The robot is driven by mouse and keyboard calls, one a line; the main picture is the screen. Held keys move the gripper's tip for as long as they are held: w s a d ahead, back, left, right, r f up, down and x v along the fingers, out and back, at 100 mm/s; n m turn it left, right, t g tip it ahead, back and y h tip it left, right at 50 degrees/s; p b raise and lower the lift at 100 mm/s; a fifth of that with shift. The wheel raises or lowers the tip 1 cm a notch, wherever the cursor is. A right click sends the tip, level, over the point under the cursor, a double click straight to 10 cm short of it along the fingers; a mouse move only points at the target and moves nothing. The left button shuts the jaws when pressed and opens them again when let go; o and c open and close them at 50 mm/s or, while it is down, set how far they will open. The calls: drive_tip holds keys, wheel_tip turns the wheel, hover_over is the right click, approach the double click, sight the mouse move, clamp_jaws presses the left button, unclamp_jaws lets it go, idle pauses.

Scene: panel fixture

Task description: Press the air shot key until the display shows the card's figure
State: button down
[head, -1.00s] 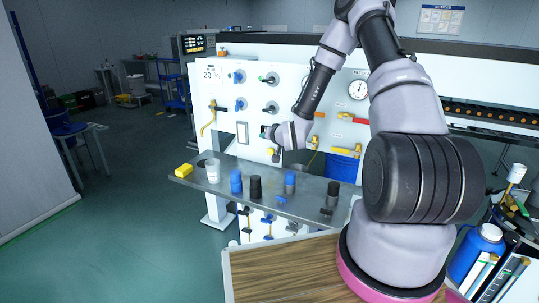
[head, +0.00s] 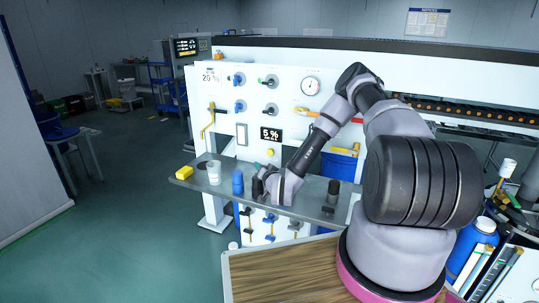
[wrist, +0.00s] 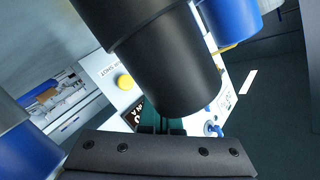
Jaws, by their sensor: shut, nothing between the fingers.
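The white card (head: 210,78) at the panel's upper left reads 20 %. The dark display (head: 270,134) mid-panel reads 5 %. The yellow air shot key (head: 270,152) is just below it; in the wrist view the key (wrist: 125,82) shows beside its label, with the display partly hidden. My gripper (head: 264,175) is shut and empty, low over the shelf and apart from the key. In the wrist view a large black cylinder (wrist: 165,65) covers much of the area before my gripper (wrist: 160,124); I cannot tell whether they touch.
The grey shelf (head: 205,180) in front of the panel holds a yellow block (head: 185,173), a white cup (head: 214,172), a blue cylinder (head: 237,182), a black cylinder (head: 257,188) and another dark one (head: 333,190). Valves and a gauge (head: 310,87) are on the panel.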

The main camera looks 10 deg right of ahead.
sight(270, 155)
drive_tip(key=shift+w+d, duration=0.1)
drive_tip(key=shift+w+d, duration=0.85)
drive_tip(key=shift+w, duration=0.3)
drive_tip(key=shift+w+d, duration=0.8)
drive_tip(key=shift+w, duration=0.35)
drive_tip(key=shift+w+d, duration=0.85)
drive_tip(key=shift+w, duration=0.3)
drive_tip(key=shift+w+d, duration=0.1)
drive_tip(key=shift+w+d, duration=0.15)
drive_tip(key=shift+w, duration=0.1)
drive_tip(key=shift+w+d, duration=0.35)
drive_tip(key=shift+w, duration=0.15)
idle(0.6)
drive_tip(key=shift+s+a, duration=0.55)
drive_tip(key=shift+s, duration=0.3)
drive_tip(key=shift+s+a, duration=0.75)
drive_tip(key=shift+s, duration=0.3)
drive_tip(key=shift+s+a, duration=0.75)
drive_tip(key=shift+s, duration=0.25)
